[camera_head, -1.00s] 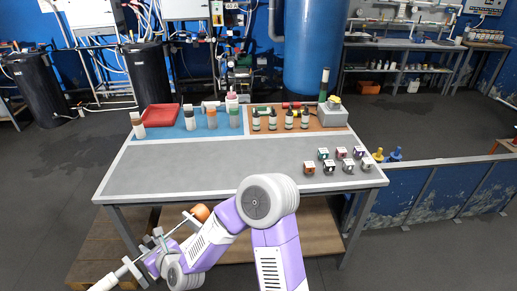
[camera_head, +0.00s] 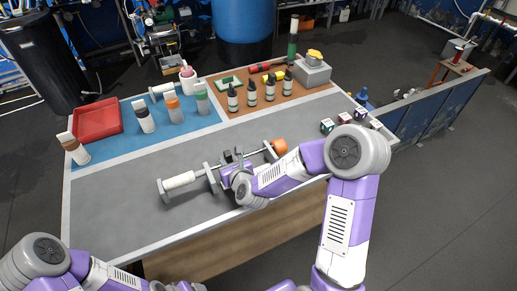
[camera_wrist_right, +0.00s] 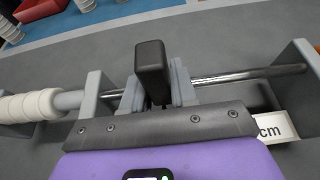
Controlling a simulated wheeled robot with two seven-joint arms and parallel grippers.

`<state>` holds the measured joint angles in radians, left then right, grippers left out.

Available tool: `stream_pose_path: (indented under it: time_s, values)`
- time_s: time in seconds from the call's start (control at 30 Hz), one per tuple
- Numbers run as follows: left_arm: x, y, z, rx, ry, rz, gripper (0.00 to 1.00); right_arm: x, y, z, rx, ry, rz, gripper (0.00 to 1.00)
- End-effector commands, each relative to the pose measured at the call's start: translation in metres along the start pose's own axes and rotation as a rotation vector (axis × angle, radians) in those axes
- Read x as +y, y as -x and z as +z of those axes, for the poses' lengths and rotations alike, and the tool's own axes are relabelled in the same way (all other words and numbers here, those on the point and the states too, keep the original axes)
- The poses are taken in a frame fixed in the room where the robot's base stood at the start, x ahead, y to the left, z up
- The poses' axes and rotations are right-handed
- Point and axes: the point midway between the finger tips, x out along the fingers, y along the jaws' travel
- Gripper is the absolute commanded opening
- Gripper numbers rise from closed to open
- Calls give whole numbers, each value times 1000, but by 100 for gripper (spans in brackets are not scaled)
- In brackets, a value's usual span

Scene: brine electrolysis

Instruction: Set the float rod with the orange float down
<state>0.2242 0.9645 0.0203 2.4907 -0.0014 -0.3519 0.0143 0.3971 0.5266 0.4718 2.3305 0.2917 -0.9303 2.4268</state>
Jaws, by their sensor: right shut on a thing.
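The float rod (camera_head: 232,163) is a thin metal rod with a white ribbed roll at its left end, grey plates along it and an orange float (camera_head: 280,146) at its right end. It lies roughly level over the front of the grey worktable (camera_head: 120,212); I cannot tell whether the plates touch the top. My right gripper (camera_head: 231,160) is shut on the rod between two plates. In the right wrist view the fingers (camera_wrist_right: 152,85) clasp the rod (camera_wrist_right: 225,77); the float is out of frame. My left arm is at the lower left, its gripper mostly cut off.
A red tray (camera_head: 97,121), several capped bottles and a grey box (camera_head: 312,72) stand along the table's back. The grey surface left of the rod is clear.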

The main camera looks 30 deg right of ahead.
Motion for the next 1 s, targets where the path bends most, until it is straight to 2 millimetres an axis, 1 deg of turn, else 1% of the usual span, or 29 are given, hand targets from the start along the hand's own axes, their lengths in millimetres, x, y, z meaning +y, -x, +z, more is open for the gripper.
stream_pose_path:
  time_s: [0.17, 0.2, 0.3, 0.43, 0.5, 0.6, 0.73, 0.83, 0.93, 1.0]
  values:
    - [-1, -1, 0, -1, 1, -1, 70, 24, -44, 26, -10, -11, -22, 0]
    - [-1, -2, 0, -1, 2, -1, 70, 32, -56, 34, -11, -14, -27, 0]
    - [-2, -3, 0, -1, 2, -1, 70, 57, -81, 57, -11, -18, -35, 0]
    - [-2, -4, 0, 0, 1, -1, 70, 94, -102, 87, -10, -14, -30, 0]
    - [-2, -4, 0, 0, 1, -1, 70, 113, -108, 102, -10, -10, -20, 0]
    - [-2, -4, 0, 0, 1, -1, 70, 135, -112, 118, -9, -4, -7, 0]
    - [-2, -4, 0, 0, 1, -1, 70, 151, -114, 129, -5, 0, 3, 0]
    - [-2, -5, 0, 0, 1, -1, 70, 154, -115, 132, -3, 2, 5, 0]
    - [-4, -9, 0, 0, 1, 0, 70, 154, -119, 122, 0, 3, 4, 0]
    - [-6, -14, -1, 0, 1, 0, 70, 154, -124, 109, 1, 4, 4, 0]
